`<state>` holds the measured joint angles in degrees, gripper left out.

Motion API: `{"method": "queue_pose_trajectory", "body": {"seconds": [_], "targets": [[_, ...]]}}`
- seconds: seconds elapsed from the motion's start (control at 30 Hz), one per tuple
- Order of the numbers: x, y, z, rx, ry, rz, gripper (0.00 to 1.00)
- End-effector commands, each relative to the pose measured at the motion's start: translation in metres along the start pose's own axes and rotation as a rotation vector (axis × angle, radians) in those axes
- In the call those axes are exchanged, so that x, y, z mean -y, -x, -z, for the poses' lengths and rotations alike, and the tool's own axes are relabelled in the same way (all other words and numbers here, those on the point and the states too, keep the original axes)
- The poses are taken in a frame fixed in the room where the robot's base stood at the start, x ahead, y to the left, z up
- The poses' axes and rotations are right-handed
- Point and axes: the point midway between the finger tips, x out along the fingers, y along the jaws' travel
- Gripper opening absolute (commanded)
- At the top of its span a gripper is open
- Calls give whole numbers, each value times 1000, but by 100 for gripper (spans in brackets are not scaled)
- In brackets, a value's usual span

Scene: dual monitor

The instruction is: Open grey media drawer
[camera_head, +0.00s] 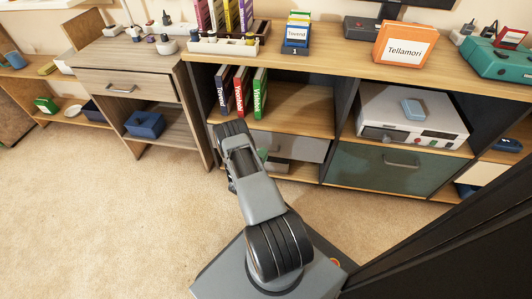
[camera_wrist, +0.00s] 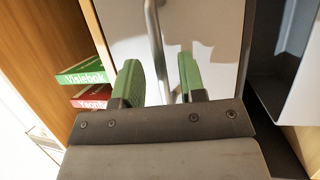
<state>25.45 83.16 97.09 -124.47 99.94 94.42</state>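The grey media drawer (camera_head: 305,148) sits under the book shelf in the head view, partly hidden behind my arm. Its front looks shut there. In the wrist view its pale front (camera_wrist: 210,38) fills the upper middle, with a curved metal handle (camera_wrist: 155,40) running down between my fingers. My gripper (camera_wrist: 160,80) is open, with one green-padded finger on each side of the handle's lower part. I cannot tell whether either finger touches the handle. In the head view most of the gripper is hidden by my arm.
Upright books (camera_head: 240,92) stand just above the drawer; a green one (camera_wrist: 82,75) shows in the wrist view. A teal drawer (camera_head: 385,168) and a white device (camera_head: 410,115) are to the right. A wooden side desk (camera_head: 125,90) is left. Carpet (camera_head: 100,220) is clear at left.

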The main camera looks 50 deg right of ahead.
Motion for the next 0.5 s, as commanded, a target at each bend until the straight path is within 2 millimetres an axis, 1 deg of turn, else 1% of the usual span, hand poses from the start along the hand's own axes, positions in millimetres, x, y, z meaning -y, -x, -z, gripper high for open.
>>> {"method": "queue_pose_trajectory", "body": {"seconds": [0.1,0.2,0.33,0.5], "targets": [[1,-13,0,2,-1,0,38],[1,-20,0,2,0,1,38],[0,-24,0,0,0,1,38],[0,-25,0,0,0,1,38]]}}
